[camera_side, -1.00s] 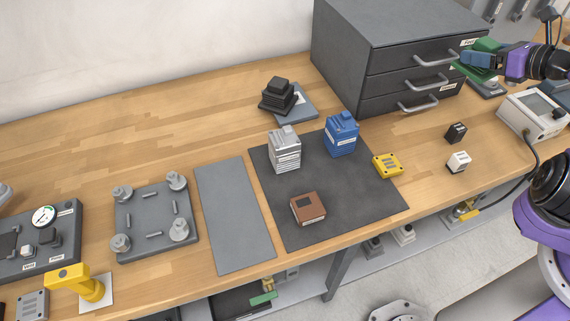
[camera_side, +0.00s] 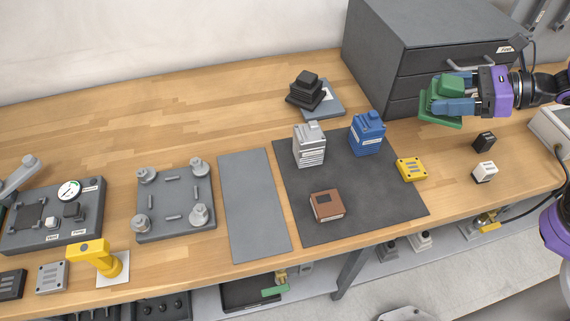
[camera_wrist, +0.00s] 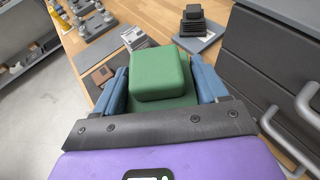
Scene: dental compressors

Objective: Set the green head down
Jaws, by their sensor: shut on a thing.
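The green head (camera_side: 449,88) is a stepped block with a wide base plate. My gripper (camera_side: 447,104) is shut on it and holds it in the air in front of the drawer cabinet, above the right part of the bench. In the wrist view the green head (camera_wrist: 160,75) sits between the two blue fingers of my gripper (camera_wrist: 164,92), its raised top facing the camera. The underside of the head is hidden.
The dark mat (camera_side: 375,205) bears a silver head (camera_side: 309,146), a blue head (camera_side: 366,134) and a brown block (camera_side: 327,205). A yellow plate (camera_side: 411,169), black block (camera_side: 484,141) and white block (camera_side: 484,172) lie nearby. The grey mat (camera_side: 255,205) is bare. The cabinet (camera_side: 400,60) stands close behind.

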